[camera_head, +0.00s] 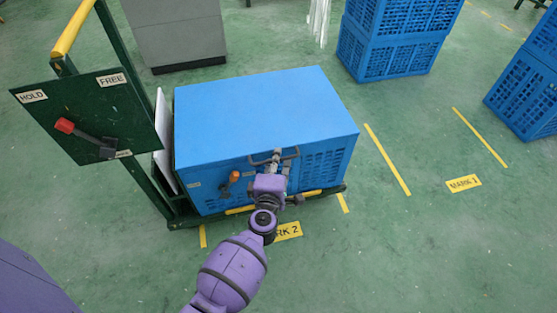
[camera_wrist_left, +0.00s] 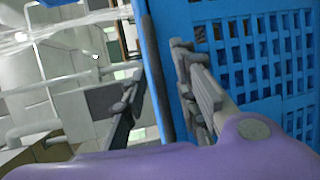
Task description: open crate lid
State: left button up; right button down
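The blue crate (camera_head: 318,168) stands on a cart, and its flat blue lid (camera_head: 262,110) lies shut on top. A dark bar handle (camera_head: 259,161) sticks out at the lid's front edge. My left gripper (camera_head: 279,163) is at this handle, in front of the crate. In the left wrist view its two fingers (camera_wrist_left: 158,80) are apart, with a dark bar (camera_wrist_left: 154,60) between them. I see no clear contact with either finger. An orange-tipped latch (camera_head: 234,177) sits on the crate's front, left of the gripper. My right gripper is not in view.
The cart has a yellow push bar (camera_head: 73,28) and a dark green panel (camera_head: 85,105) with a red-knobbed lever (camera_head: 82,133) on the left. Stacked blue crates (camera_head: 392,50) and another stack (camera_head: 527,95) stand right. The floor between is clear, with yellow markings.

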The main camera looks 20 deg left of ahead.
pick_arm(q)
jog(key=shift+w, duration=0.3)
grip_shut()
